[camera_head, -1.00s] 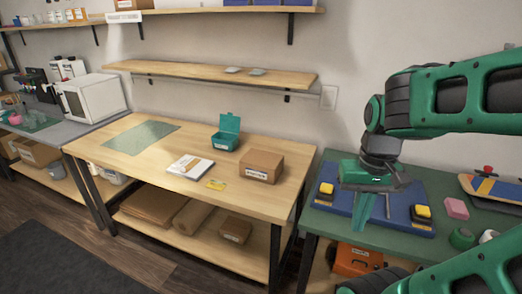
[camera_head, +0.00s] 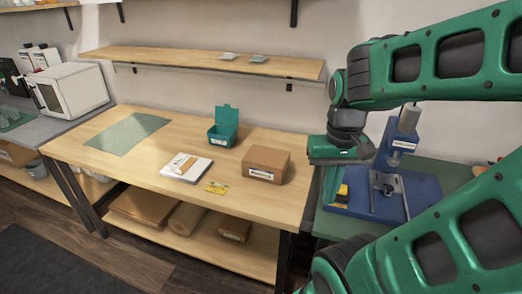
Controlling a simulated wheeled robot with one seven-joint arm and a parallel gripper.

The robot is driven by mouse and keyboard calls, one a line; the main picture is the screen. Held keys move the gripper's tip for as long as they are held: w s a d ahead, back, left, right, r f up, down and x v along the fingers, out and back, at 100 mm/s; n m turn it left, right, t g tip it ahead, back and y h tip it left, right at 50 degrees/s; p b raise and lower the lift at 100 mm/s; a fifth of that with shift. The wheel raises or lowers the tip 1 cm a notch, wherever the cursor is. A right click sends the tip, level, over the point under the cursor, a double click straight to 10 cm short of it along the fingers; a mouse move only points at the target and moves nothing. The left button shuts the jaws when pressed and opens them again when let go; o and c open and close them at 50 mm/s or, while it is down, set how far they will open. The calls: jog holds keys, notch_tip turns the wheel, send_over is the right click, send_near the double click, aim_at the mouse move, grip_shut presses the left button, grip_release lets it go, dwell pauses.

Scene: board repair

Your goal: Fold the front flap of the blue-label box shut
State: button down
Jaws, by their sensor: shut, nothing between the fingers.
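A brown cardboard box (camera_head: 264,164) stands on the wooden table, near its right end. It has a small pale label on its front face; I cannot make out a blue label or an open flap on it. A second cardboard box (camera_head: 235,229) with a pale label lies on the lower shelf under the table. My gripper (camera_head: 326,195) points down to the right of the table box, apart from it, beside the right-hand bench. Its fingers are shut and empty.
On the table are an open teal bin (camera_head: 222,133), a white booklet (camera_head: 187,168), a yellow card (camera_head: 217,187) and a green mat (camera_head: 128,134). A blue press (camera_head: 405,190) stands on the right bench. The table's front edge is mostly clear.

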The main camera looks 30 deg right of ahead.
jog(key=r, duration=0.2)
jog(key=n, duration=1.4)
send_over(265, 156)
jog(key=a, duration=0.1)
jog(key=shift+t+h, duration=0.3)
jog(key=f, duration=1.2)
jog(key=shift+d+f, duration=0.1)
jog(key=shift+d, duration=0.3)
jog(key=shift+d+f, duration=0.1)
jog(key=shift+f, duration=0.55)
jog(key=shift+s, duration=0.1)
